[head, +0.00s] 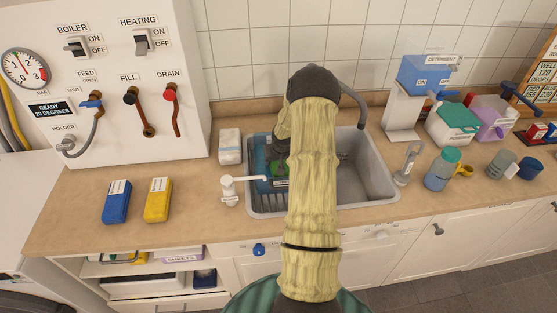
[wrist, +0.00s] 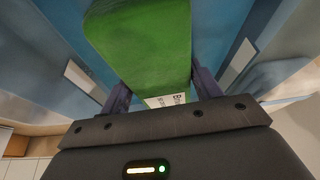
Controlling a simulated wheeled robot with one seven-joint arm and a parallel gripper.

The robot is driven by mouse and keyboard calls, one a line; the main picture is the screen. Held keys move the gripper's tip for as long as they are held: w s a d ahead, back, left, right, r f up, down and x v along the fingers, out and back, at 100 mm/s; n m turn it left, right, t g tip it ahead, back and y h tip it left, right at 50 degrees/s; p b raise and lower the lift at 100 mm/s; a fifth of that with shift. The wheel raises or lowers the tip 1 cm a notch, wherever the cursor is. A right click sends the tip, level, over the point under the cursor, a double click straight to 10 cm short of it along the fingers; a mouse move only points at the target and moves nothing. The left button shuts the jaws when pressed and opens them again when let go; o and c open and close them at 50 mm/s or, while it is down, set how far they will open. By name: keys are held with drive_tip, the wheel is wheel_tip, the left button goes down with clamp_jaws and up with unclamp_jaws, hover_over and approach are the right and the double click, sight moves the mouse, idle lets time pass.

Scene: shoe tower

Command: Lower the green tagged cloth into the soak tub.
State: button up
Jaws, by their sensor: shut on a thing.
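The green cloth (wrist: 140,40) fills the upper middle of the wrist view, with a white printed tag (wrist: 166,101) at its near end. My gripper (wrist: 160,82) is shut on it, one dark finger on each side. Blue surfaces with pale labels flank the cloth in the wrist view. My arm hides much of the tub, and I cannot tell whether the cloth touches its bottom.
The grey sink (head: 367,170) surrounds the tub. Blue (head: 117,202) and yellow (head: 158,199) tagged cloths lie on the left counter. A detergent dispenser (head: 425,75) and several containers stand at the right.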

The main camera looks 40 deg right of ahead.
drive_tip(key=shift+f+b, duration=0.3)
drive_tip(key=shift+f, duration=0.15)
idle(0.4)
drive_tip(key=o, duration=1.1)
drive_tip(key=shift+r, duration=0.1)
drive_tip(key=b+v, duration=0.1)
drive_tip(key=v, duration=1.6)
drive_tip(key=shift+r, duration=0.2)
drive_tip(key=shift+w, duration=0.1)
